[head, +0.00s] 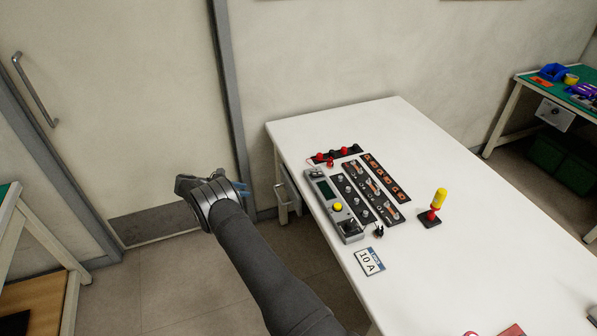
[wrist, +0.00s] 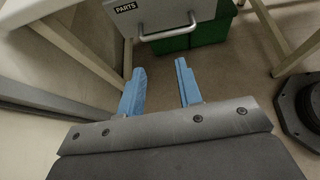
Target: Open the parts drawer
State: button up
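The grey parts drawer (wrist: 150,14) with a "PARTS" label is at the top of the wrist view, partly cut off by the frame edge. Its metal bar handle (wrist: 168,34) runs along the lower front. In the head view the drawer (head: 283,190) shows under the left end of the white table, mostly hidden by the tabletop. My gripper (wrist: 160,70) is open and empty, its two blue fingers apart and pointing toward the drawer. The fingertips are short of the handle and do not touch it. In the head view my gripper (head: 244,189) is left of the table end.
The white table (head: 480,240) carries a control panel (head: 338,205), busbar strips (head: 385,178) and a yellow-red handle (head: 437,205). A green bin (wrist: 190,40) stands beneath the drawer. Table legs (wrist: 85,50) flank it. A door (head: 110,100) is at the left; floor between is clear.

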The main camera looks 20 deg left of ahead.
jog(key=s+f+g+y, duration=0.2)
jog(key=f+y, duration=0.2)
jog(key=f, duration=0.4)
jog(key=s+f+g+y, duration=0.3)
jog(key=f+y, duration=0.1)
jog(key=f, duration=0.5)
jog(key=m+t+y, duration=0.7)
jog(key=m+t, duration=0.3)
jog(key=m, duration=0.1)
send_near(279, 196)
jog(key=x, duration=1)
jog(key=shift+d+f, duration=0.1)
jog(key=shift+f, duration=0.2)
jog(key=shift+c, duration=0.3)
grip_shut()
